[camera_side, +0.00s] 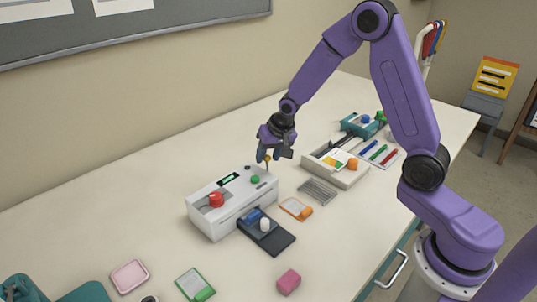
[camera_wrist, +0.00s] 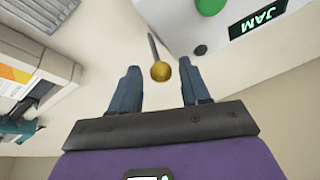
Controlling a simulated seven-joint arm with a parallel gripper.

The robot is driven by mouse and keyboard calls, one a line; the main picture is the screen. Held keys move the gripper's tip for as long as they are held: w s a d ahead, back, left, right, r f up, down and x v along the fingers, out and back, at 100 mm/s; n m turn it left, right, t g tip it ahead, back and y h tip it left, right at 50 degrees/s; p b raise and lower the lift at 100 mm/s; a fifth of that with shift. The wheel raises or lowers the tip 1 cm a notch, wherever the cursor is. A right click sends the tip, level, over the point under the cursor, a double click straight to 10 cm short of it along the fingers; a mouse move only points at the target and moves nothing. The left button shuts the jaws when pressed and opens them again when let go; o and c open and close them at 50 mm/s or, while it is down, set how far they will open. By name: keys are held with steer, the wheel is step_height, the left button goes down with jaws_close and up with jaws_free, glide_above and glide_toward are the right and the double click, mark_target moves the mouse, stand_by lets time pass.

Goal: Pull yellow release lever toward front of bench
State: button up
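The yellow release lever is a thin dark rod with a yellow ball knob (camera_side: 267,158), standing at the back right end of the white laminator (camera_side: 222,212). In the wrist view the yellow knob (camera_wrist: 160,71) sits between the two blue fingers of my open gripper (camera_wrist: 160,80), near their tips, with space on both sides. In the side view my gripper (camera_side: 274,156) is pointed down at the lever. The laminator also shows in the wrist view (camera_wrist: 215,22), with a green button and a display reading JAM.
A red knob (camera_side: 216,199) and a green button (camera_side: 255,180) rise from the laminator's top. A dark blue tray (camera_side: 275,242) lies in front of it. A beige device (camera_side: 335,166) stands to the right. A pink block (camera_side: 289,281) lies near the front edge. Bench behind the laminator is clear.

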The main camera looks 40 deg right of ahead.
stand_by(0.3)
steer(key=v, duration=1.7)
steer(key=shift+r, duration=0.2)
steer(key=shift+c, duration=0.3)
steer(key=c, duration=0.5)
steer(key=shift+w+a+r, duration=0.1)
steer(key=shift+w, duration=0.25)
jaws_close()
steer(key=w+a+f+n+g+h, duration=0.15)
steer(key=w+n+g, duration=0.45)
steer(key=w, duration=0.7)
steer(key=s+d+f, duration=0.1)
steer(key=s+f, duration=0.3)
steer(key=f, duration=0.8)
steer(key=shift+s+f, duration=0.15)
steer(key=shift+f, duration=0.25)
